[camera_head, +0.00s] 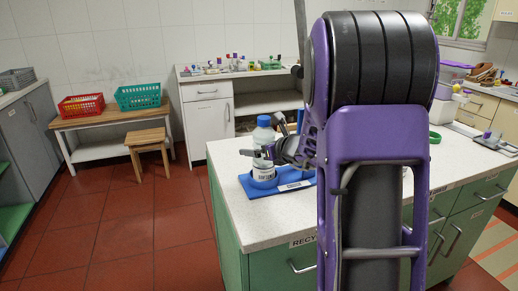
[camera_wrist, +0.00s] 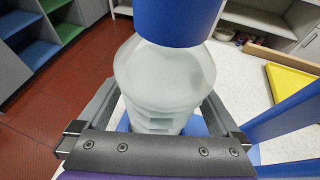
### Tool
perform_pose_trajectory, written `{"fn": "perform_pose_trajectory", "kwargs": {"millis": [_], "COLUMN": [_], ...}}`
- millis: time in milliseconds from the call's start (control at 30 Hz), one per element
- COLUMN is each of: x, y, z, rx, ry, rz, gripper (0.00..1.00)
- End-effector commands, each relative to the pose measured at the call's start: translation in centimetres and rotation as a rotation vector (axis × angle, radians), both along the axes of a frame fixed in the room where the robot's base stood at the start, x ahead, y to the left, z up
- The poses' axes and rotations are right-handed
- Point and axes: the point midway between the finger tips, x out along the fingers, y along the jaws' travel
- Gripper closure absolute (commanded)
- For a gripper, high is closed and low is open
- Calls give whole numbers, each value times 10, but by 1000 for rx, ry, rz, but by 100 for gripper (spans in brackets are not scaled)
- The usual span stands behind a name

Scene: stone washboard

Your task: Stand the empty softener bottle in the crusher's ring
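The softener bottle (camera_head: 264,138) is pale and translucent with a blue cap and a white label. It is upright over the blue crusher (camera_head: 290,186), its lower end at the blue ring on the crusher's left part. I cannot tell whether its bottom rests on the base. My gripper (camera_head: 268,153) is at the bottle's side, partly hidden by my arm. In the wrist view the bottle (camera_wrist: 165,80) fills the space between the fingers, which appear to touch it on both sides. The crusher's blue frame (camera_wrist: 285,125) shows on the right there.
The crusher stands on a white speckled counter (camera_head: 240,212) with green drawers. Part of the counter is behind my arm. A yellow tray (camera_wrist: 292,88) lies beyond the bottle in the wrist view. Red (camera_head: 81,107) and green (camera_head: 138,97) baskets stand on a far bench.

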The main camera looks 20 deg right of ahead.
Motion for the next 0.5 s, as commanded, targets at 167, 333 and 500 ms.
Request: {"fn": "perform_pose_trajectory", "kwargs": {"millis": [167,333,500], "x": [0,-22,-57], "y": [0,-7,-16], "z": [4,15,30], "rx": [0,0,0], "ry": [0,-2,-2], "rz": [0,-5,-4], "gripper": [0,0,0]}}
